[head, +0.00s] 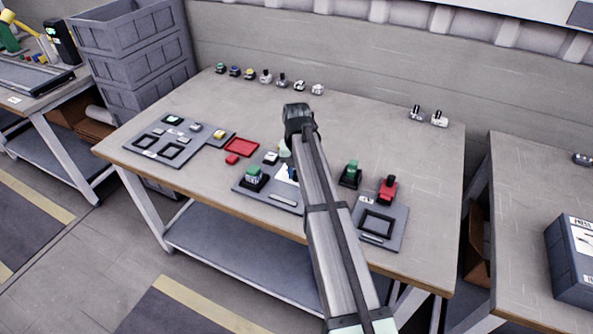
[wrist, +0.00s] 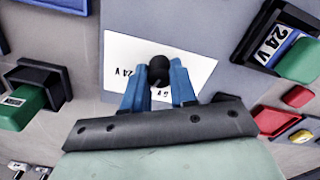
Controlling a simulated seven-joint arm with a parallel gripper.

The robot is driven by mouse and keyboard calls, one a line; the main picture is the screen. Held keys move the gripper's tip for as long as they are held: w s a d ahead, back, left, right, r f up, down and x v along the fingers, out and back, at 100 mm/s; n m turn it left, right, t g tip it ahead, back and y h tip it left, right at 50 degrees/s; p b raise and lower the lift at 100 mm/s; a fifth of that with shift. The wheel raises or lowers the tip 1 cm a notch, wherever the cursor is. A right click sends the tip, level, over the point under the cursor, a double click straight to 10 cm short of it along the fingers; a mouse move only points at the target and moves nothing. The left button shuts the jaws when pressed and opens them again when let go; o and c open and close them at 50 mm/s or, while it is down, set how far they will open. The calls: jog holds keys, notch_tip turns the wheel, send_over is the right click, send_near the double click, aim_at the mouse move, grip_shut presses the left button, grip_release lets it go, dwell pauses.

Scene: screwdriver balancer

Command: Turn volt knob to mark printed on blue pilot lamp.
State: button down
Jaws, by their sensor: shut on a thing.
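The volt knob (wrist: 158,69) is black and round, on a white dial plate (wrist: 200,66) in the wrist view. My gripper (wrist: 158,82) has its blue fingers on either side of the knob, shut on it. Printed "24 V" and "6 V" marks show upside down on the plate; other marks are hidden. In the head view my arm hides the knob and gripper; a sliver of the dial plate (head: 283,172) shows. At right in the wrist view, a black-framed block (wrist: 276,40) has a "24 V" label, a blue edge and a green part. I cannot clearly make out a blue pilot lamp.
A green-topped block (wrist: 30,100) stands left of the plate in the wrist view. A red tray (head: 241,147) and a panel with empty square frames (head: 379,222) lie on the table. Several small parts line the back edge. The table's middle back is clear.

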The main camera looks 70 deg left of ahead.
jog(key=m, duration=0.4)
jog(key=shift+m, duration=2.2)
jog(key=shift+w, duration=0.1)
jog(key=c, duration=0.9)
grip_release()
notch_tip(320, 180, up, 14)
